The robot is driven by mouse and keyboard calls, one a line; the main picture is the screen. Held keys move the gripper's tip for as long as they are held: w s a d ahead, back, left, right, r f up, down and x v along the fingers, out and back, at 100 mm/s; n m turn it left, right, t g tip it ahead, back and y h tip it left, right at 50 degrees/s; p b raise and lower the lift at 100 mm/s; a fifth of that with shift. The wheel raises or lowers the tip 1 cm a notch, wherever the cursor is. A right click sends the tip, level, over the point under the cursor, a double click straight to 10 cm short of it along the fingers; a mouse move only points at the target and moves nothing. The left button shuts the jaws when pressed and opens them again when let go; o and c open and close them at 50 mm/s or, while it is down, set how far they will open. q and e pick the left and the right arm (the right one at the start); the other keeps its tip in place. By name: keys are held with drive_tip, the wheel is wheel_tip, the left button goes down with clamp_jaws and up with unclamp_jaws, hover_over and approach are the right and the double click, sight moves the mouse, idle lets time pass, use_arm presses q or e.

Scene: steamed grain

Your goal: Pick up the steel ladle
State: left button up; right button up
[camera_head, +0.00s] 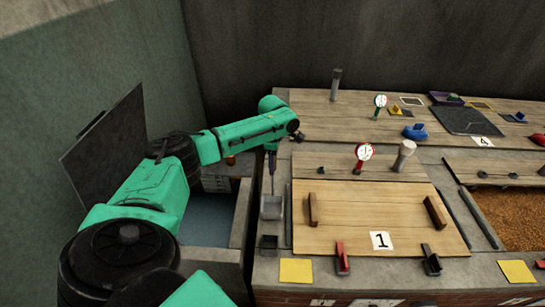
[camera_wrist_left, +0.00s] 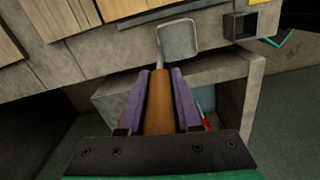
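The steel ladle has a square grey scoop (camera_head: 271,207), a thin shaft and a brown handle. It is upright at the left edge of the counter, the scoop at the bottom. My left gripper (camera_head: 272,148) is at its upper end. In the left wrist view, the purple fingers of my left gripper (camera_wrist_left: 160,75) are closed on both sides of the brown handle (camera_wrist_left: 160,105), and the scoop (camera_wrist_left: 178,40) lies beyond them. I cannot tell whether the scoop hangs free or touches something. My right gripper is not in view.
A small square hollow block (camera_head: 268,243) is just in front of the scoop. A wooden lid marked 1 (camera_head: 370,215), with two brown handles, is to the right. A raised dark panel (camera_head: 105,145) stands at left above a basin (camera_head: 205,220). Red-ringed gauge (camera_head: 364,152) stands behind the lid.

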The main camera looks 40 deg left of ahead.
use_arm(q)
clamp_jaws()
drive_tip(key=shift+r, duration=0.1)
idle(1.0)
